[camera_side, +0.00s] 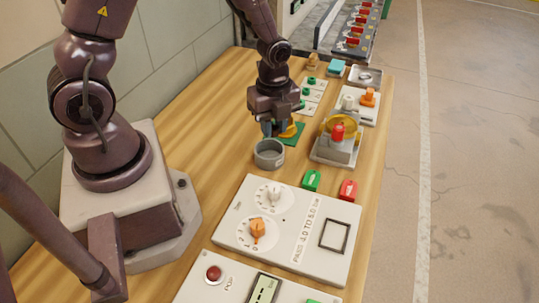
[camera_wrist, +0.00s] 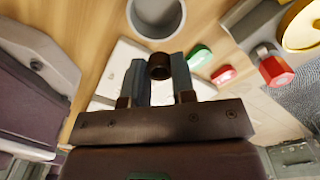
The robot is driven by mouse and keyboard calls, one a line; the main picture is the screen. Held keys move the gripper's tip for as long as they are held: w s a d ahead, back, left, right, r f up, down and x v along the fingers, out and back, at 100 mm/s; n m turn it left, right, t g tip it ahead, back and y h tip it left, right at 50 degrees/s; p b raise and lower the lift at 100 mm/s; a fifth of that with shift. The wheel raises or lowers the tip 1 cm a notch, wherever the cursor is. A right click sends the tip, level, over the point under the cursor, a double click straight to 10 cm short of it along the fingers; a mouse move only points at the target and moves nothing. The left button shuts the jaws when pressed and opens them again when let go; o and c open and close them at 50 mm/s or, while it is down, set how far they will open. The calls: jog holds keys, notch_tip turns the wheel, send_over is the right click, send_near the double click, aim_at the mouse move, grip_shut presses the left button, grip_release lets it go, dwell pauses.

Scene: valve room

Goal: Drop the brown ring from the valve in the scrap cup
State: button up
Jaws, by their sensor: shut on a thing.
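My gripper (camera_wrist: 160,75) is shut on the brown ring (camera_wrist: 159,67), a small dark hollow ring held between its fingertips in the wrist view. In the side view my gripper (camera_side: 272,129) is just behind and above the scrap cup, and the ring cannot be made out there. The scrap cup (camera_side: 269,154) is a grey round open cup on the wooden table. It also shows at the top of the wrist view (camera_wrist: 156,14), apart from the ring. The valve (camera_side: 335,148) is a grey block with a yellow handwheel and a red knob, right of the cup.
Green (camera_side: 312,180) and red (camera_side: 348,189) tags lie in front of the valve. A white dial panel (camera_side: 285,232) lies nearer the camera. A green pad (camera_side: 293,134) with a yellow piece is behind my gripper. Bare table lies left of the cup.

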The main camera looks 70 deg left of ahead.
aim_at(273, 145)
jog(key=shift+f, duration=3)
jog(key=o, duration=1)
jog(key=shift+c, duration=0.2)
jog(key=shift+r, duration=0.1)
notch_tip(273, 145, up, 13)
